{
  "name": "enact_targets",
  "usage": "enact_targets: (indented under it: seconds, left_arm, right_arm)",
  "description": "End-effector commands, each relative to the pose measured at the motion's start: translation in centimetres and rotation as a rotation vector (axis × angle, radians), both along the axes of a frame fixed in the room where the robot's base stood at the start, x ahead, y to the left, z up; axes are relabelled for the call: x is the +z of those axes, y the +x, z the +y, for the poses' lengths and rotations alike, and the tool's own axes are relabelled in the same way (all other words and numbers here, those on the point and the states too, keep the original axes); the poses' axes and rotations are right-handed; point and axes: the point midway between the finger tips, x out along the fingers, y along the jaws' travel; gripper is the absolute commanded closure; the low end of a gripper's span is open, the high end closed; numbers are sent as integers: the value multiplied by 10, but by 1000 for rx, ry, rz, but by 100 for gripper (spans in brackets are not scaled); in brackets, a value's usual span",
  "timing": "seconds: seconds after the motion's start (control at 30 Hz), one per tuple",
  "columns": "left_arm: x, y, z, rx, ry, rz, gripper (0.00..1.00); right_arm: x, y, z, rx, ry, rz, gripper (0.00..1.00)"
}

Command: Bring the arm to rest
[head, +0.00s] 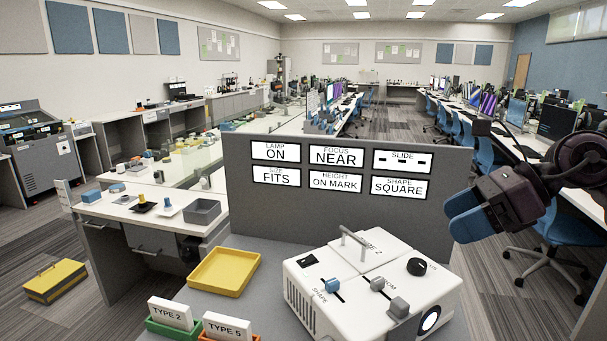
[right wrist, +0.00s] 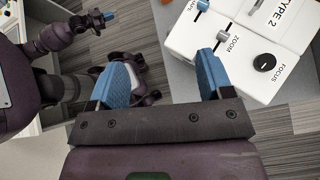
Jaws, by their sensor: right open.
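My right gripper (head: 460,213) is raised at the right of the head view, in the air beside the grey panel and right of the white projector (head: 325,268). In the right wrist view its two blue fingers (right wrist: 163,76) stand wide apart with nothing between them. The projector, marked TYPE 2, also shows there at the upper right (right wrist: 234,52), apart from the fingers. My left gripper (right wrist: 108,17) shows small at the upper left of the right wrist view, away from the projector; its jaw state is unclear. It is not in the head view.
A grey panel (head: 242,218) behind the projector carries signs reading ON, NEAR, FITS, ON MARK and SQUARE. A yellow tray (head: 223,272) lies left of the projector. Green (head: 172,329) and orange bins with TYPE cards stand in front. Blue chairs (head: 565,225) stand beyond my right gripper.

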Motion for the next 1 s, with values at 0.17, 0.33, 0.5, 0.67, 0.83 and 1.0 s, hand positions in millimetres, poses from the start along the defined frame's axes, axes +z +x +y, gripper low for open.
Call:
enact_targets:
  seconds: [0.17,0.33,0.5,0.67,0.83,1.0]
  left_arm:
    - [2,3,-1,-2,0,-7,100]
    - [0,-1,0,0,0,1,100]
    - [-3,-6,1,4,0,12,100]
    - [-6,-9,2,5,1,20,100]
    - [-5,-7,1,4,0,17,100]
    - [-3,-5,1,3,-1,12,100]
  right_arm:
    - [-14,-11,43,-44,399,117,27]
    - [-16,-13,59,-166,791,258,27]
    - [-24,-9,50,-355,1161,420,27]
    - [-48,-3,24,-596,1482,583,27]
    - [-93,-4,-12,-911,1783,761,27]
    - [-158,-23,-46,-1285,2026,938,27]
